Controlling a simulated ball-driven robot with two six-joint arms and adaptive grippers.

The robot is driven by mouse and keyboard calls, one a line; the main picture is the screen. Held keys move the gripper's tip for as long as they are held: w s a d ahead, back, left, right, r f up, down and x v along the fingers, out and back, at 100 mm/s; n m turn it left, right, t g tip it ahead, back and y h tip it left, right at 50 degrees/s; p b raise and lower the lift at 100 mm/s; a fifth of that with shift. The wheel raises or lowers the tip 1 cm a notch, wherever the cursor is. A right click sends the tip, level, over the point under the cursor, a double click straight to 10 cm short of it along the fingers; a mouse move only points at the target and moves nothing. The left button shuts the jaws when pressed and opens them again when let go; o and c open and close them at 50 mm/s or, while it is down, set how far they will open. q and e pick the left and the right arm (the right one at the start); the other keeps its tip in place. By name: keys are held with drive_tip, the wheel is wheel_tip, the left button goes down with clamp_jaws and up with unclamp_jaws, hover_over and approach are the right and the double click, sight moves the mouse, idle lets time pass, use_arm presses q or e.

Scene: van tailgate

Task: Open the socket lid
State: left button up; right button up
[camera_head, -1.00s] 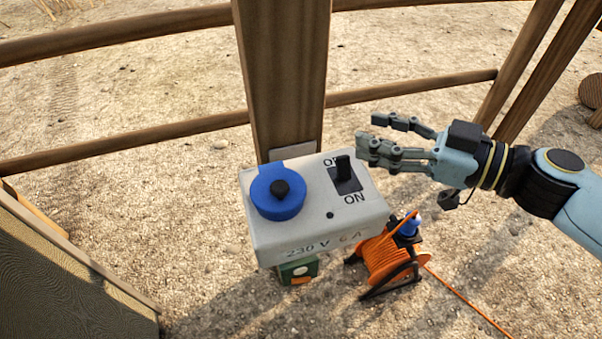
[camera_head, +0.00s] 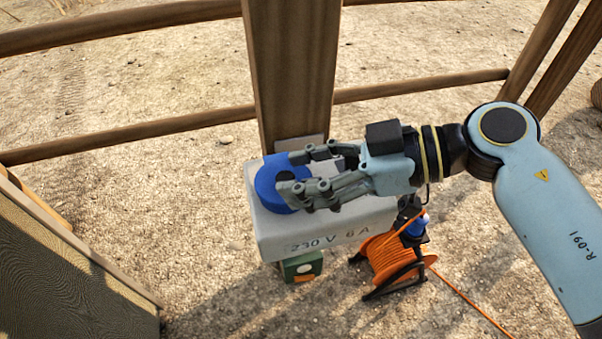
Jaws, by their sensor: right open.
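The blue round socket lid (camera_head: 268,180) sits shut on top of the grey power box (camera_head: 290,243), which is mounted on a wooden post. The front of the box reads "230 V 6 A". My right gripper (camera_head: 292,174) is open, with its fingers over the right part of the lid. The lid's dark centre knob is hidden behind the fingers. I cannot tell whether the fingers touch the lid. The box's switch is mostly hidden behind the gripper. My left gripper is not in view.
The wooden post (camera_head: 290,75) rises behind the box, with fence rails (camera_head: 120,136) to both sides. An orange cable reel (camera_head: 392,258) stands on the ground below right. A green box (camera_head: 301,267) is under the power box. A wooden panel (camera_head: 65,265) is at lower left.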

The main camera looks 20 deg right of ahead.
drive_tip(key=shift+w+a+f, duration=0.1)
drive_tip(key=shift+a, duration=0.2)
clamp_jaws()
